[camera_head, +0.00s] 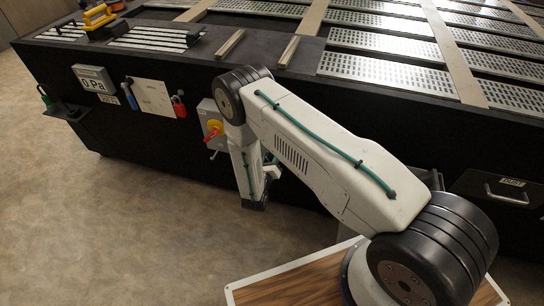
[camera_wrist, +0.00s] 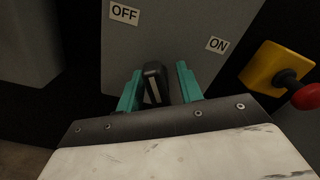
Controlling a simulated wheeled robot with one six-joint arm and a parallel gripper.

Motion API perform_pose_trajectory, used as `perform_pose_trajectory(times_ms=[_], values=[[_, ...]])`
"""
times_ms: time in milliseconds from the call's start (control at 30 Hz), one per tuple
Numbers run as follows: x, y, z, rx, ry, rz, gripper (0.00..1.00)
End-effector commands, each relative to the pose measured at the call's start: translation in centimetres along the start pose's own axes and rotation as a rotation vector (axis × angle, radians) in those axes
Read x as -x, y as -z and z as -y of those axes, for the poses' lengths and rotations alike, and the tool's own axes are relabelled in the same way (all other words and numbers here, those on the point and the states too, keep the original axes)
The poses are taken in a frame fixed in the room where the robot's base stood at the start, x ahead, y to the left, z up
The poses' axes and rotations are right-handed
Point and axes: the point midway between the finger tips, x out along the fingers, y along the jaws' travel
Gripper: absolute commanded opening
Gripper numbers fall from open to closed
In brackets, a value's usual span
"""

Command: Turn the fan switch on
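The fan switch is a black knob (camera_wrist: 153,82) with a white pointer line, on a grey panel (camera_wrist: 165,35) in the wrist view. An OFF label (camera_wrist: 124,14) is up and left of it, an ON label (camera_wrist: 217,45) up and right. The pointer line leans slightly left of straight up, nearer the OFF side. My gripper (camera_wrist: 158,88) is open, its teal fingers on either side of the knob. The left finger looks very close to the knob; a gap shows at the right finger. In the head view my arm hides the knob.
Left along the black bench (camera_head: 130,60) are a 0 Pa display (camera_head: 94,80), a white card (camera_head: 153,97) and a red padlock (camera_head: 179,106).

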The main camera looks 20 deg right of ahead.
Motion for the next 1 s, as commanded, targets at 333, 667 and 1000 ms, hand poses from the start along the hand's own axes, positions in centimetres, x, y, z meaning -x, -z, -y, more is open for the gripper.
perform_pose_trajectory(times_ms=[333,667,1000], values=[[0.04,-0.01,0.0,-0.002,0.0,0.0,0.0],[0.07,0.0,0.03,-0.099,0.0,0.0,0.0],[0.09,0.03,0.14,-0.383,0.0,0.0,0.0]])
